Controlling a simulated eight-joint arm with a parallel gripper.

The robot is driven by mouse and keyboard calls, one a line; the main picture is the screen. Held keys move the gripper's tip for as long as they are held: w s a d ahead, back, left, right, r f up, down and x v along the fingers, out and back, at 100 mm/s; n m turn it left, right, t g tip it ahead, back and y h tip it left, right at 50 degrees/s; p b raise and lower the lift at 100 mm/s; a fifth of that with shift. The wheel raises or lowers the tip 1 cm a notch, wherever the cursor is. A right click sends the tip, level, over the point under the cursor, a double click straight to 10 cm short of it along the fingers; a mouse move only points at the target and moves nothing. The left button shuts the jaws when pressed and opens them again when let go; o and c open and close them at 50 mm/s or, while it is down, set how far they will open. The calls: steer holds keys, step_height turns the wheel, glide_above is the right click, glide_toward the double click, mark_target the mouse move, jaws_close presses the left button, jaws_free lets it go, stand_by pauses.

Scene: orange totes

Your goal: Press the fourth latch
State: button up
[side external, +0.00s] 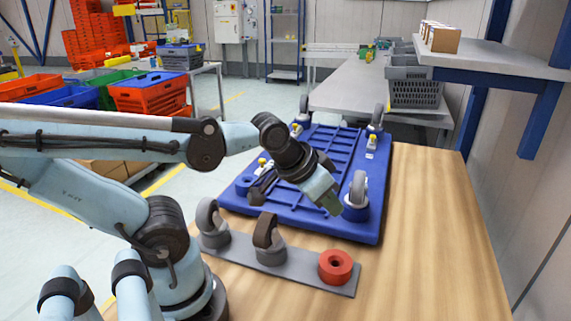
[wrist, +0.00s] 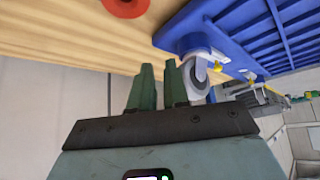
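The blue dolly base (side external: 310,165) lies wheels-up on the wooden table. Small yellow latches show at the front left (side external: 262,161), back left (side external: 296,128) and back right (side external: 371,141). A grey caster (side external: 357,189) stands at its near right corner; a latch there is not clear in the side view. In the wrist view, a yellow piece (wrist: 217,67) shows beside a caster (wrist: 196,75). My gripper (side external: 331,205) hangs over the near right part of the dolly, left of that caster. Its green fingers (wrist: 160,80) show a narrow gap with nothing between them; contact cannot be told.
A grey plate (side external: 300,277) in front of the dolly holds two loose casters (side external: 212,222) (side external: 267,238) and a red ring (side external: 336,266), which also shows in the wrist view (wrist: 126,5). The wooden table (side external: 430,230) is clear on the right. A shelf (side external: 490,57) overhangs at back right.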

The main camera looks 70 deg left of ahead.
steer(key=a+n, duration=0.1)
steer(key=a, duration=0.1)
steer(key=a+n+y, duration=0.1)
steer(key=a+n, duration=0.1)
steer(key=a+r+n, duration=0.1)
steer(key=a, duration=0.2)
steer(key=shift+n+y, duration=0.4)
jaws_close()
steer(key=s+a+r+n+g+y, duration=0.1)
steer(key=s+a+n+y, duration=0.1)
steer(key=s+a+n, duration=0.3)
steer(key=s+a+r+n+g+y, duration=0.1)
steer(key=s+a+n, duration=0.4)
steer(key=a+n, duration=0.5)
steer(key=a+g, duration=0.1)
steer(key=a, duration=0.3)
steer(key=shift+s+r+y, duration=0.15)
steer(key=shift+r+y, duration=0.05)
steer(key=shift+y, duration=0.2)
steer(key=shift+a, duration=0.1)
steer(key=shift+x, duration=5.1)
steer(key=shift+w+a+f, duration=0.15)
steer(key=shift+w, duration=0.4)
steer(key=shift+w+a+f, duration=0.15)
steer(key=shift+w, duration=0.4)
steer(key=shift+w+a+f, duration=0.15)
steer(key=shift+w+a, duration=0.05)
steer(key=shift+w, duration=0.35)
